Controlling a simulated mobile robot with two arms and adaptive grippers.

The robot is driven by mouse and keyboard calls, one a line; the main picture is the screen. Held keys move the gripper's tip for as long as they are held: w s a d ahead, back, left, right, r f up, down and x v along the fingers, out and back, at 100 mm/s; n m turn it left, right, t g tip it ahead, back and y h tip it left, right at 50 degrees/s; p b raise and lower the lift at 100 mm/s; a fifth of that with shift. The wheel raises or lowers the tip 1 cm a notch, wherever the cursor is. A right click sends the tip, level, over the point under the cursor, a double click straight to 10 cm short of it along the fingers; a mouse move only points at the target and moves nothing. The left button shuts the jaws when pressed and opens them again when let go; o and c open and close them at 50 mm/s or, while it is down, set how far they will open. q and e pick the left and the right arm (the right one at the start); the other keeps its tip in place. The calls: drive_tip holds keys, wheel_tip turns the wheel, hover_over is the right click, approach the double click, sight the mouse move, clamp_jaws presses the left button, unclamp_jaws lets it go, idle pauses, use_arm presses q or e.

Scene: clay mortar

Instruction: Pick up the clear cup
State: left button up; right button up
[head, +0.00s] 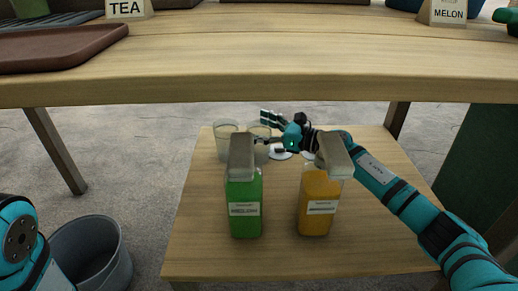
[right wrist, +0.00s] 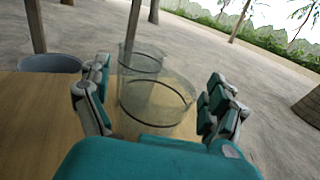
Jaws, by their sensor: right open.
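Two clear cups stand side by side at the back left of the low wooden table, the left cup (head: 226,141) and the right cup (head: 260,151). My right gripper (head: 264,128) is open and reaches in from the right at the right cup. In the right wrist view, the nearer clear cup (right wrist: 157,103) sits between the spread fingers of my right gripper (right wrist: 156,92), with a gap visible on each side. The other clear cup (right wrist: 140,63) stands just behind it. My left gripper is out of view; only part of my left arm shows.
A green bottle (head: 244,204) and an orange bottle (head: 319,207) stand at the front of the low table (head: 200,250), the green one partly covering the cups. A higher table (head: 250,85) crosses behind. A grey bin (head: 90,255) stands left.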

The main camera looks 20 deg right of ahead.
drive_tip(key=c, duration=1.2)
drive_tip(key=shift+r, duration=0.1)
